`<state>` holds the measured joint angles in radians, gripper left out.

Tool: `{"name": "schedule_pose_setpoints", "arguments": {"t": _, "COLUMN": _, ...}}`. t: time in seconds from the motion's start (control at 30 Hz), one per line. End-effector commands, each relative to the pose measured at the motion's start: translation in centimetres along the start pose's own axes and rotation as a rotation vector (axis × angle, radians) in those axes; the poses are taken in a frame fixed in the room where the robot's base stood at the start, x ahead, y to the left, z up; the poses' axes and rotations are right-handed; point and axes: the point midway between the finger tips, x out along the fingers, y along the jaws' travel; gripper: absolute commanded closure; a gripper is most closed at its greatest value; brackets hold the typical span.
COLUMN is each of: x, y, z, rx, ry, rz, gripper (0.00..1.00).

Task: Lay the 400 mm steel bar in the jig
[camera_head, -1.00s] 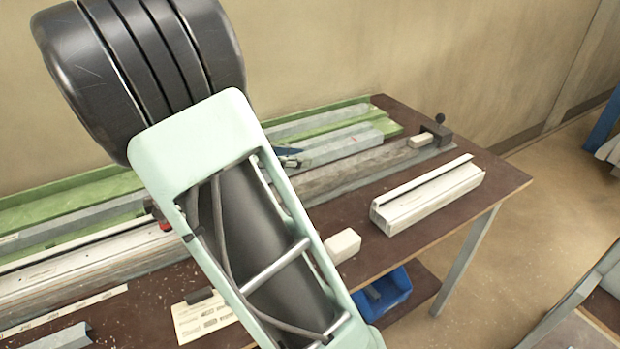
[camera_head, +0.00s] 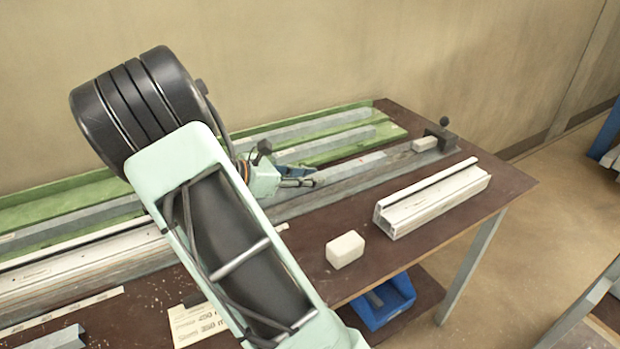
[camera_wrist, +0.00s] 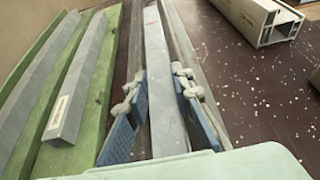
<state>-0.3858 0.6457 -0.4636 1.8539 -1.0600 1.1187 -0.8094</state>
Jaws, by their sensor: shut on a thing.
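The grey steel bar (camera_head: 352,168) is long and straight, and lies lengthwise along the jig (camera_head: 405,168). My gripper (camera_head: 300,180) is shut on it, partly hidden by my arm in the head view. In the wrist view, the blue finger pads (camera_wrist: 157,108) stand on either side of the bar (camera_wrist: 157,65). The bar runs between the jig's long side edges, roughly parallel to them. Whether it rests fully on the jig floor is not clear. At the jig's far right end are a dark clamp (camera_head: 441,133) with a knob and a pale block (camera_head: 424,145), apart from the bar's end.
A green tray (camera_head: 395,130) behind the jig holds several grey bars. A white profile (camera_head: 435,198) and a white block (camera_head: 345,249) stand on the bench in front. A blue bin (camera_head: 385,300) is below. Another white profile (camera_head: 90,262) lies at left.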

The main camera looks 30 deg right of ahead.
Motion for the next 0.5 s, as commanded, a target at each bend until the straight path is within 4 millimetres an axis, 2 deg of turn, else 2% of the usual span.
{"name": "schedule_pose_setpoints", "arguments": {"t": 0.5, "x": 0.5, "y": -0.1, "z": -1.1, "rx": -0.003, "ry": 0.001, "rz": -0.001, "gripper": 1.00}}
